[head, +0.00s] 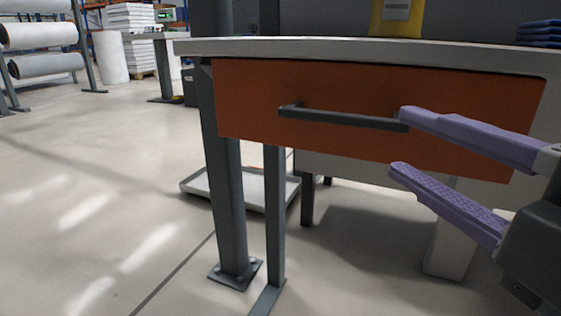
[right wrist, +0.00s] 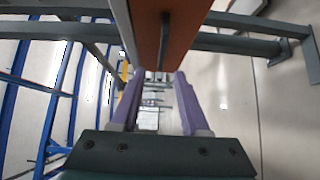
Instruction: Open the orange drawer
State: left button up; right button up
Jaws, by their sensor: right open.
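The orange drawer (head: 250,100) sits under the workbench top in the head view, its front looking flush with the bench. Its dark bar handle (head: 340,117) runs across the front. My right gripper (head: 396,140) is open at the right end of the handle. Its upper purple finger overlaps the handle's end, and its lower finger is below the bar. In the right wrist view the orange drawer (right wrist: 186,35) is at the top. The dark handle (right wrist: 166,35) points down toward the gap between the fingers of the right gripper (right wrist: 157,78). My left gripper is out of view.
The workbench top (head: 300,47) lies above the drawer, with a yellow bin (head: 397,18) and blue items (head: 540,33) on it. A grey table leg (head: 228,200) stands at the left. A light tray (head: 225,200) lies on the floor behind. The floor at left is free.

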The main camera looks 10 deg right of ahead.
aim_at(344, 121)
jog(key=w, duration=0.3)
jog(key=w+a+b, duration=0.1)
jog(key=w, duration=0.2)
jog(key=w+a, duration=0.1)
jog(key=w, duration=0.2)
jog(key=shift+w+f, duration=0.25)
jog(key=shift+w, duration=0.05)
grip_shut()
dwell(1.3)
